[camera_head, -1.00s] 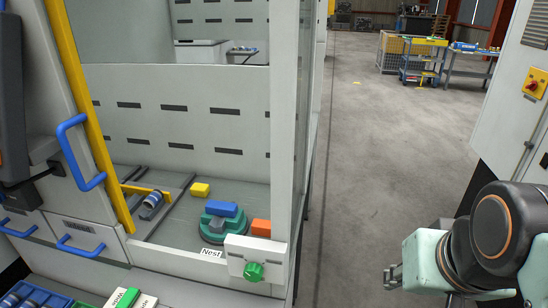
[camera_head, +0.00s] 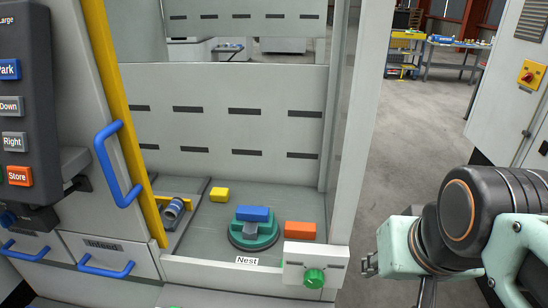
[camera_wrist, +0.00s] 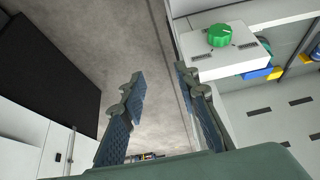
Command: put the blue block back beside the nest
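The blue block (camera_head: 252,213) lies on top of the round green nest (camera_head: 241,236) inside the machine's bay. A white label reading "Nest" (camera_head: 246,261) is at the bay's front edge. My gripper (camera_head: 370,264) is outside the bay, to the right of the machine's corner post. In the wrist view my gripper (camera_wrist: 160,85) has its fingers apart with nothing between them. A bit of the blue block (camera_wrist: 259,73) shows there at the right, behind the white knob box.
An orange block (camera_head: 300,230) is right of the nest and a yellow block (camera_head: 219,195) is behind left. A white box with a green knob (camera_head: 314,278) stands at the bay's front right corner. A blue door handle (camera_head: 117,165) is at left. Bare floor lies right of the post.

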